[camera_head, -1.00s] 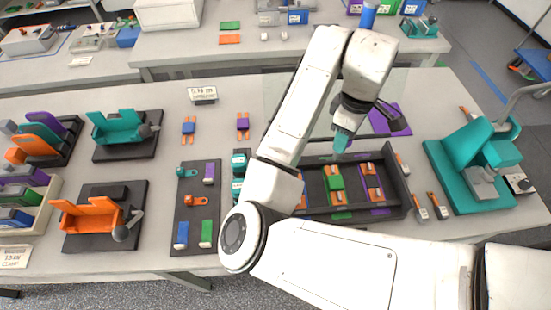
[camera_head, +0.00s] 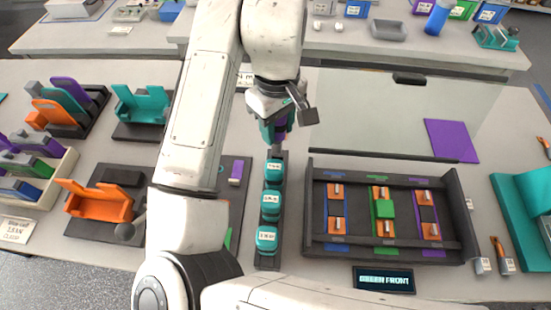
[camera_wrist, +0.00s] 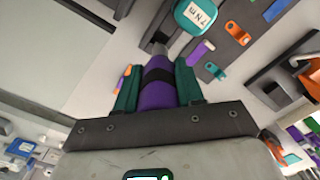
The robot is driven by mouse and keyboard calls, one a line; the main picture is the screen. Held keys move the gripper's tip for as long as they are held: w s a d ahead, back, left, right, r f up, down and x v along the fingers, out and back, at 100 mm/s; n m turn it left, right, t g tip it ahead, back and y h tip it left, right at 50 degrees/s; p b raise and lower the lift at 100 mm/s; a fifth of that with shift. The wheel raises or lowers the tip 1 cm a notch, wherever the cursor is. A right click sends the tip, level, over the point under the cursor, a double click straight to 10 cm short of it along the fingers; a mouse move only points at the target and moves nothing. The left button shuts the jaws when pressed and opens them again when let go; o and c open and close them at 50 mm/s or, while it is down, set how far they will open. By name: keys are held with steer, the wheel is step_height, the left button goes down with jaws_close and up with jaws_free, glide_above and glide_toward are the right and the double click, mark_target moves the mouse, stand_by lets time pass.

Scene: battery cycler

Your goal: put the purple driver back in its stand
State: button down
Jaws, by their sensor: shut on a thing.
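My gripper (camera_head: 274,132) is shut on the purple driver (camera_wrist: 153,92), with teal fingers on both sides of its black-banded handle in the wrist view. In the head view only a little of the purple handle (camera_head: 282,126) shows between the fingers. The dark narrow stand (camera_head: 268,262) runs front to back, with teal pieces bearing white labels (camera_head: 270,204) along it. My gripper is over its far end. In the wrist view the driver's grey shaft points toward a teal piece labelled 7 N m (camera_wrist: 200,14). Whether the tip touches the stand cannot be told.
A dark tray (camera_head: 310,240) with orange, green and purple parts stands right of the stand. A clear panel (camera_head: 370,105) stands behind it. A sign reading GREEN FRONT (camera_head: 384,280) is in front. An orange fixture (camera_head: 97,200) stands at left, partly beside my arm.

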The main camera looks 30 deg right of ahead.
mark_target(277, 151)
steer(key=shift+f+p, duration=0.45)
steer(key=shift+f, duration=3.8)
steer(key=shift+f, duration=0.1)
steer(key=c, duration=0.7)
jaws_free()
step_height(277, 151, up, 12)
steer(key=shift+r+b, duration=0.15)
steer(key=shift+b, duration=0.2)
